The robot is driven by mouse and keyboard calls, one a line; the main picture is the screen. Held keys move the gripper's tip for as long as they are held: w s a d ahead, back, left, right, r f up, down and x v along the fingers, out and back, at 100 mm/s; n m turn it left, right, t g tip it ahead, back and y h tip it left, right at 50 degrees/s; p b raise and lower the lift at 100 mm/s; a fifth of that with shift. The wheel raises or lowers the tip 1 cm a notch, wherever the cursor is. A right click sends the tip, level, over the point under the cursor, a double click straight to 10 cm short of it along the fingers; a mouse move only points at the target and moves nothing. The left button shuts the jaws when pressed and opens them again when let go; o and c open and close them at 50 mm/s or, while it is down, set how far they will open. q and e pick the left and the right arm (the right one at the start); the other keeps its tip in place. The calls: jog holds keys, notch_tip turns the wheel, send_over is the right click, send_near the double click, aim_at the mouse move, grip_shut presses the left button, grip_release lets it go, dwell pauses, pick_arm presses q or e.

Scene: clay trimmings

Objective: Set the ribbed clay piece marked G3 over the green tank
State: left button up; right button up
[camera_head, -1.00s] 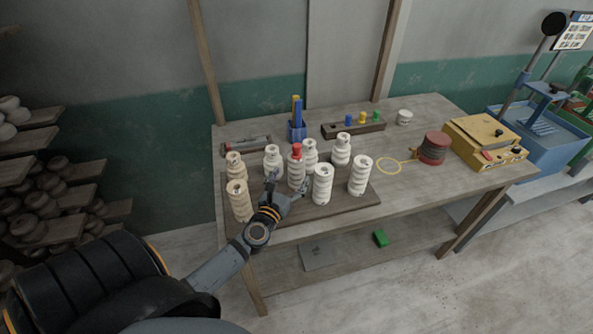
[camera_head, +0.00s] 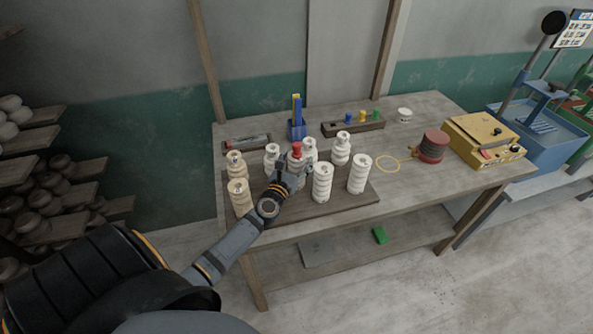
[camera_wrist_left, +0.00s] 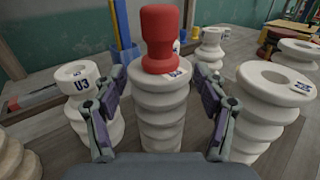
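Several white ribbed clay pieces stand upright on a dark board on the table; I cannot read G3 on any. My left gripper (camera_head: 292,172) is among them. In the left wrist view, its open fingers (camera_wrist_left: 160,108) stand either side of a ribbed piece (camera_wrist_left: 160,118) with a red plug (camera_wrist_left: 160,38) in its top, with gaps visible; its mark is mostly covered. A piece marked U3 (camera_wrist_left: 76,95) stands to the left, and another piece (camera_wrist_left: 265,115) to the right. A green machine (camera_head: 580,142) shows partly at the right edge, behind a blue one. My right gripper is out of view.
A blue tank with a press (camera_head: 545,130) stands right of the table. A blue holder (camera_head: 297,130) stands behind the pieces. Neighbouring pieces are close.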

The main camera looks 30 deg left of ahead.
aim_at(295, 155)
pick_arm(q)
jog(key=shift+w, duration=0.1)
grip_shut()
jog(key=shift+r, duration=0.1)
jog(key=shift+r+p, duration=0.5)
jog(key=shift+r, duration=0.05)
notch_tip(295, 155, up, 2)
jog(key=shift+r+p, duration=0.1)
jog(key=shift+p, duration=0.6)
jog(key=s+d+r+p, duration=0.2)
jog(key=s+d+r, duration=0.1)
jog(key=s+r, duration=0.6)
jog(key=s, duration=0.4)
jog(key=shift+s+r+p, duration=0.3)
jog(key=shift+p, duration=0.05)
